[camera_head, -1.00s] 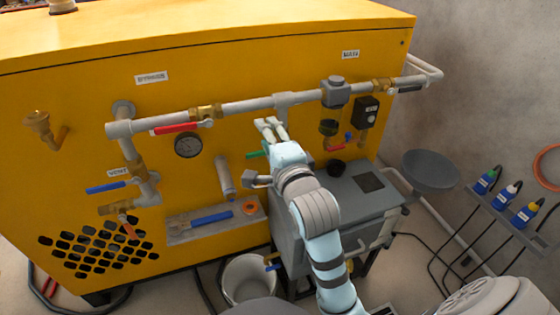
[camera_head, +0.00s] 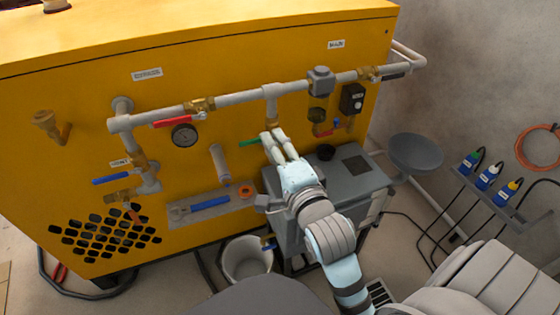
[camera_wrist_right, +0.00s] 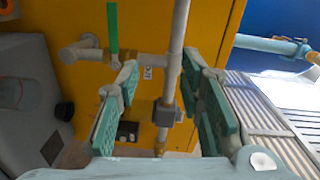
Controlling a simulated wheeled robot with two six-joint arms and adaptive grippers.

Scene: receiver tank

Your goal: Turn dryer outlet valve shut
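The green lever handle (camera_head: 250,143) sits below the main pipe, above the grey box, and points left in the head view. It also shows in the wrist view (camera_wrist_right: 113,30), lying across its short branch pipe. I cannot read a label naming it the dryer outlet valve. My right gripper (camera_head: 271,134) is just right of the handle, in front of the branch pipe. In the wrist view its fingers (camera_wrist_right: 162,85) are spread with nothing clamped between them; the handle lies beyond the left finger. The valve body is mostly hidden by the fingers. My left gripper is not in view.
The main pipe (camera_head: 235,98) runs across the yellow cabinet (camera_head: 70,90), with a red-handled valve (camera_head: 175,123), a gauge (camera_head: 184,135) and a filter bowl (camera_head: 318,115). The grey box (camera_head: 335,180) stands below my right gripper. A bucket (camera_head: 246,260) is on the floor.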

